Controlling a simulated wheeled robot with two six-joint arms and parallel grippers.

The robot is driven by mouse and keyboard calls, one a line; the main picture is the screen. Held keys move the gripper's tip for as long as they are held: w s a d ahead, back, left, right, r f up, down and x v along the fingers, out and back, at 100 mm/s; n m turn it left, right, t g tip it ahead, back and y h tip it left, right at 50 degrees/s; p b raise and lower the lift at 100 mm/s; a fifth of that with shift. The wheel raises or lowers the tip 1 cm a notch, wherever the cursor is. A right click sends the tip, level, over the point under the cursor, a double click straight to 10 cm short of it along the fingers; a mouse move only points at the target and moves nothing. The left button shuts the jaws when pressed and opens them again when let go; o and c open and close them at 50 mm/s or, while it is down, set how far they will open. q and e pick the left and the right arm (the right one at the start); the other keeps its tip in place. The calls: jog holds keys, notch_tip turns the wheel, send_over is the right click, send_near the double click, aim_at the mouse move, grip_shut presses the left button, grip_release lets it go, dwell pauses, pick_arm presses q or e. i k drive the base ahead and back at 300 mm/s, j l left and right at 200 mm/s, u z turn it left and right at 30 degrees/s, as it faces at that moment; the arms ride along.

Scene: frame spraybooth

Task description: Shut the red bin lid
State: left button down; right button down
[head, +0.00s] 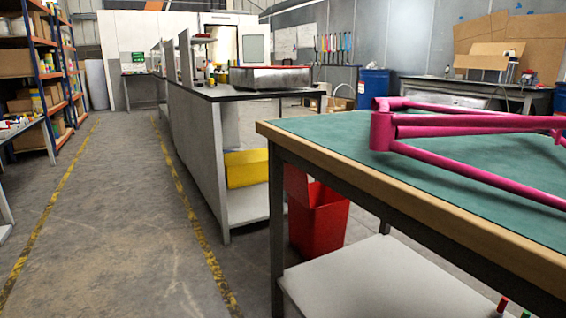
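The red bin (322,222) stands on the floor beyond the near workbench, in the middle of the head view. The bench's leg and edge stand in front of part of it. A red panel at its upper left, which looks like the lid (297,184), is raised, and the dark inside of the bin shows beside it. The lid's top is hidden behind the bench edge. Neither of my grippers is in view.
A pink bicycle frame (440,124) lies on the green-topped workbench (330,132) at right. A lower white shelf (385,280) sits under it. A grey cabinet bench with a yellow bin (246,168) stands behind. The floor aisle (110,220) at left is clear.

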aim_at(296, 183)
jog(key=i+j+z, duration=0.15)
jog(key=z, duration=0.3)
jog(key=i+j+z, duration=0.2)
jog(key=z, duration=0.2)
jog(key=i+j+z, duration=0.1)
jog(key=j+z, duration=0.15)
jog(key=z, duration=0.2)
jog(key=i+j+z, duration=0.1)
jog(key=j, duration=0.35)
jog(key=i+j+z, duration=0.1)
jog(key=j, duration=0.35)
jog(key=i+j+z, duration=0.1)
jog(key=j, duration=0.4)
jog(key=i+j+z, duration=0.1)
jog(key=j, duration=0.35)
jog(key=i+j+z, duration=0.1)
jog(key=j, duration=0.4)
jog(key=i+j, duration=0.1)
jog(key=j, duration=0.4)
jog(key=i+j, duration=0.1)
jog(key=j, duration=0.4)
